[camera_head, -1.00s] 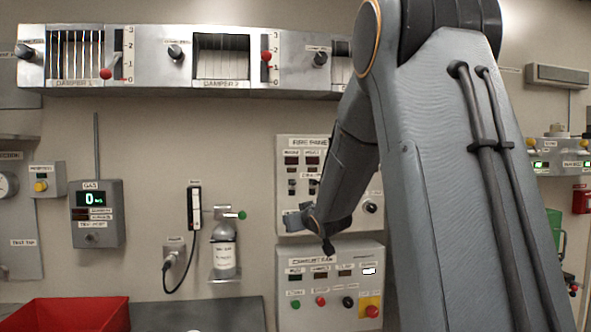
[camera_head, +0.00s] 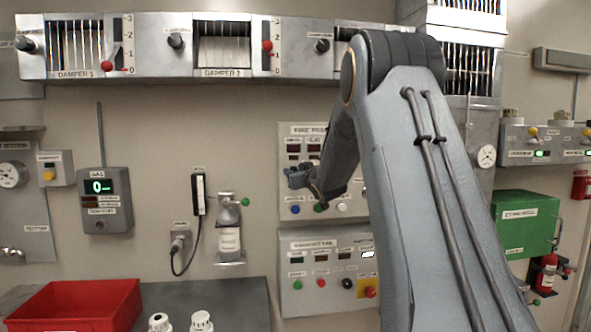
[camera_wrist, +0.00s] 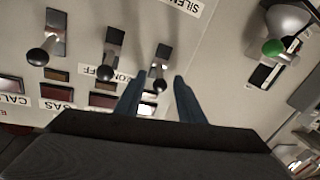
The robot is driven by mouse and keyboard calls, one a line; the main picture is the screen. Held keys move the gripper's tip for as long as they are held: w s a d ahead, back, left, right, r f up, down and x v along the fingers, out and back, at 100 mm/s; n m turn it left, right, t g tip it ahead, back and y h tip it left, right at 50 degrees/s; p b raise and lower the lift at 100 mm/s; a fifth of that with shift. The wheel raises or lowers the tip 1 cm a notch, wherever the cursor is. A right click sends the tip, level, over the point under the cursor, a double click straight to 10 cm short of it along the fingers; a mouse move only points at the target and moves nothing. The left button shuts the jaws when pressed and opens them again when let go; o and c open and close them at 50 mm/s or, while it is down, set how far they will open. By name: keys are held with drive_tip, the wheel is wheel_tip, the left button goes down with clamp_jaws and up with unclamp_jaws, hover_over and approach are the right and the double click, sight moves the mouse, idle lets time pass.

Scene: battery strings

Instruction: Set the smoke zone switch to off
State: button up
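The fire panel (camera_head: 300,212) hangs on the wall in the head view, partly hidden by my arm. My gripper (camera_head: 293,178) is in front of its left half. In the wrist view the panel appears upside down, with a row of toggle switches with black knobs: a left one (camera_wrist: 38,56), a middle one (camera_wrist: 107,72) and a right one (camera_wrist: 150,95). My gripper (camera_wrist: 158,92) is open there, its two blue fingers apart, with the right switch's knob between them, nearer the left finger. Contact cannot be told. Which switch is the smoke one is not readable.
An exhaust fan panel (camera_head: 335,295) sits just below. A grey cylinder (camera_head: 228,240) on a wall bracket is to the left. In the wrist view a green-knobbed fitting (camera_wrist: 273,47) lies at the upper right. A red bin (camera_head: 85,300) stands at lower left.

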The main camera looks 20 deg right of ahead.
drive_tip(key=shift+w, duration=0.1)
clamp_jaws()
drive_tip(key=shift+f+b, duration=0.2)
drive_tip(key=shift+b, duration=0.6)
drive_tip(key=f+t+b, duration=0.1)
drive_tip(key=b, duration=0.4)
drive_tip(key=shift+t, duration=0.3)
wheel_tip(320, 180, down, 3)
drive_tip(key=n+t+b, duration=0.1)
drive_tip(key=t+b, duration=0.2)
drive_tip(key=b, duration=0.9)
drive_tip(key=n+t+y+b, duration=0.1)
drive_tip(key=t+b, duration=0.3)
drive_tip(key=b, duration=0.9)
drive_tip(key=shift+n+y, duration=0.3)
drive_tip(key=shift+n, duration=0.3)
drive_tip(key=shift+n+t+b, duration=0.4)
drive_tip(key=shift+t+b, duration=0.3)
drive_tip(key=shift+b, duration=0.65)
